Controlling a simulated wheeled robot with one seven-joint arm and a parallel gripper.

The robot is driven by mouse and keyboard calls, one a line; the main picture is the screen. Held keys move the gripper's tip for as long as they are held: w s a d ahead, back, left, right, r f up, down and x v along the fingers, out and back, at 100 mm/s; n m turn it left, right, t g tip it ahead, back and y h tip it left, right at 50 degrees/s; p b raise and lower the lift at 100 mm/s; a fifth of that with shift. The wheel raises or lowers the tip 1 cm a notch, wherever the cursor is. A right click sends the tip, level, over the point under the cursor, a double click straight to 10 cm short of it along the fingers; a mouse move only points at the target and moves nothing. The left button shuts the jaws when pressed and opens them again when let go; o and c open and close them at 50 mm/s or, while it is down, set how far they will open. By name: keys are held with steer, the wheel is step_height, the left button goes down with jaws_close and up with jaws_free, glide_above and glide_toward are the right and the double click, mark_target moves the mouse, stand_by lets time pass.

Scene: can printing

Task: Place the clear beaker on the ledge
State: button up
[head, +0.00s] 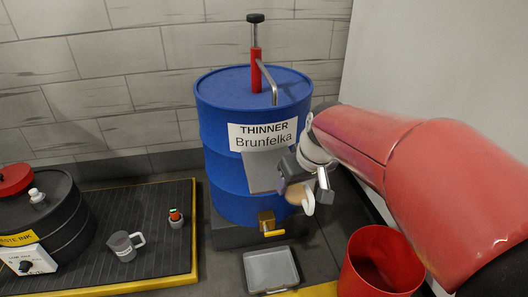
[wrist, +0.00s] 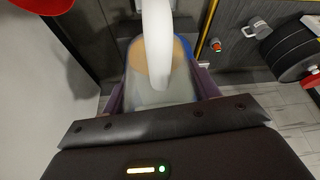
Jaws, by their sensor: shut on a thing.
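My gripper (head: 305,183) is in front of the blue thinner barrel, above its brass tap. It is shut on a clear beaker (wrist: 150,98), which sits between the two fingers in the wrist view. The beaker's white curved handle (wrist: 157,45) points up across that view, and a tan patch shows through or inside it. In the head view the gripper mostly hides the beaker; its white handle (head: 309,199) shows. A dark low platform with a yellow edge (head: 190,235) lies at left; I cannot tell whether this is the ledge.
The blue barrel (head: 218,165) stands behind my gripper, with a red pump on top and a brass tap (head: 267,222). A grey tray (head: 270,268) lies below. A red bin (head: 352,280) stands at right. A grey mug (head: 124,246) and a dark ink drum (head: 75,225) stand on the platform.

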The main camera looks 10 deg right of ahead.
glide_above(269, 167)
steer(key=s, duration=0.1)
steer(key=shift+s+d, duration=0.1)
steer(key=shift+d, duration=0.1)
steer(key=shift+f, duration=1.75)
steer(key=shift+f, duration=0.2)
steer(key=o, duration=1)
